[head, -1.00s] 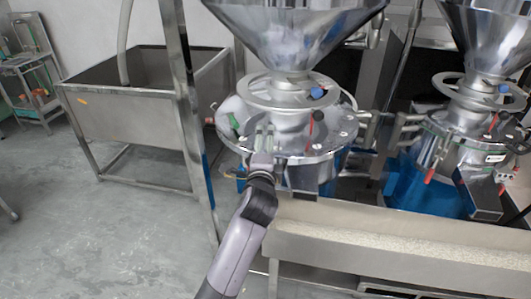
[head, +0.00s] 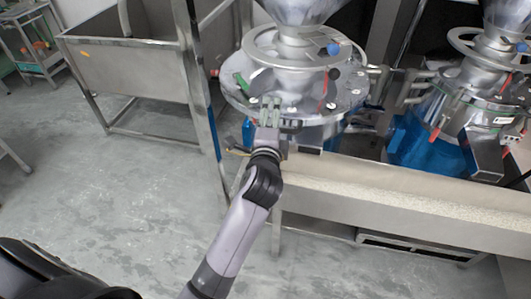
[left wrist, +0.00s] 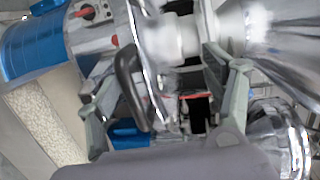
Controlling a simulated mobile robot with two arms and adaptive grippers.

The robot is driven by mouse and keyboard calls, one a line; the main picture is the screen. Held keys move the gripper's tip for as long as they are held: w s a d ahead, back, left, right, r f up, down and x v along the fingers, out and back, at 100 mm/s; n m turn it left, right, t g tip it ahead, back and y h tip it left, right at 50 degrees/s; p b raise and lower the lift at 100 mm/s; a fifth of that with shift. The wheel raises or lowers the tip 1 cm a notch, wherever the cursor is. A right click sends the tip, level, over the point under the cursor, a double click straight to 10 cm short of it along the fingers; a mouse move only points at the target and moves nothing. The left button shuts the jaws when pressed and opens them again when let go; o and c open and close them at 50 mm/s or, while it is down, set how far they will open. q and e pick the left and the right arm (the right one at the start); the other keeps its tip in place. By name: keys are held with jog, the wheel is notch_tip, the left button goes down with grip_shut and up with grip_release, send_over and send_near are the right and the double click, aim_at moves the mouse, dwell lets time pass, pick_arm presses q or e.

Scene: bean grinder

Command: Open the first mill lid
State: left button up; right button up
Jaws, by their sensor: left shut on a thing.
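The first mill (head: 295,85) is the nearer silver grinder, with a hopper and a hand-wheel ring above its round metal lid (head: 330,97). My left gripper (head: 268,112) is at the front left edge of this lid, shut on it as far as I can tell. The fingers cover the exact grip spot. In the left wrist view, the two grey-green fingers (left wrist: 165,95) stand on either side of shiny mill parts and a dark curved handle (left wrist: 130,75). The picture is blurred there, and the contact is unclear. My right gripper is not in view.
A second mill (head: 470,110) with a blue body stands to the right. A long metal trough (head: 400,200) holding pale grain runs below the mills. A metal sink tank (head: 130,65) and an upright post (head: 195,80) stand at left. The floor at front left is clear.

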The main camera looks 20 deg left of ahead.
pick_arm(q)
jog(key=shift+t, duration=0.3)
jog(key=s+r, duration=0.2)
jog(key=s, duration=0.1)
jog(key=s+r, duration=0.1)
jog(key=shift+s, duration=0.3)
jog(key=c, duration=0.5)
jog(key=v, duration=0.3)
jog(key=f+v, duration=0.1)
jog(key=v, duration=0.2)
jog(key=d+v, duration=0.1)
jog(key=v, duration=0.3)
jog(key=shift+f, duration=0.25)
jog(key=shift+w, duration=0.1)
jog(key=shift+c, duration=0.4)
